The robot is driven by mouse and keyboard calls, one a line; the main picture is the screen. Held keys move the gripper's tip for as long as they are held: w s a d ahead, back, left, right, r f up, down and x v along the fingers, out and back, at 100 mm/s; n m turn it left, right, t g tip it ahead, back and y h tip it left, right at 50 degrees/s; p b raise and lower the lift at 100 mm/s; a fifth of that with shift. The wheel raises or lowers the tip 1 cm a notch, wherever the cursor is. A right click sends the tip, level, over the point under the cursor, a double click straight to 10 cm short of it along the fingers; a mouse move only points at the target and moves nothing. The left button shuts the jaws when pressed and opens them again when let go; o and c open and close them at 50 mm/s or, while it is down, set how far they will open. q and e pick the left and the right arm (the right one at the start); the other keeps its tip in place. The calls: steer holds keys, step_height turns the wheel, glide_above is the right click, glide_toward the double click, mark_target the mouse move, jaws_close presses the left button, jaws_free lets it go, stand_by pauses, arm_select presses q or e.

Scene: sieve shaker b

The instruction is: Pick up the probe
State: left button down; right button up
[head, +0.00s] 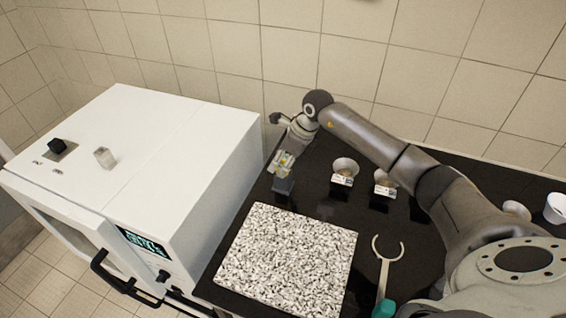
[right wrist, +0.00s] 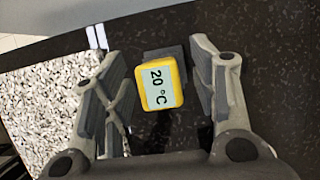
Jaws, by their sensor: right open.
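The probe (right wrist: 160,88) is a yellow-cased device whose display reads "20 °C". In the right wrist view it lies between the two fingers of my right gripper (right wrist: 157,78), with a visible gap on each side. The gripper is open and holds nothing. In the head view the right gripper (head: 283,163) is at the back of the black worktop, over the yellow probe, which it partly hides. A dark grey block (head: 283,186) sits right by the probe and also shows behind it in the wrist view (right wrist: 172,53). My left gripper is out of view.
A white cabinet (head: 190,140) with a display stands to the left. A speckled slab (head: 285,262) lies in front of the gripper. Two small labelled bowls (head: 345,167) (head: 385,183) and a fork-ended tool (head: 385,262) are to the right. The tiled wall is close behind.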

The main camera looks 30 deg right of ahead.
steer(key=c, duration=1.1)
steer(key=shift+r, duration=0.1)
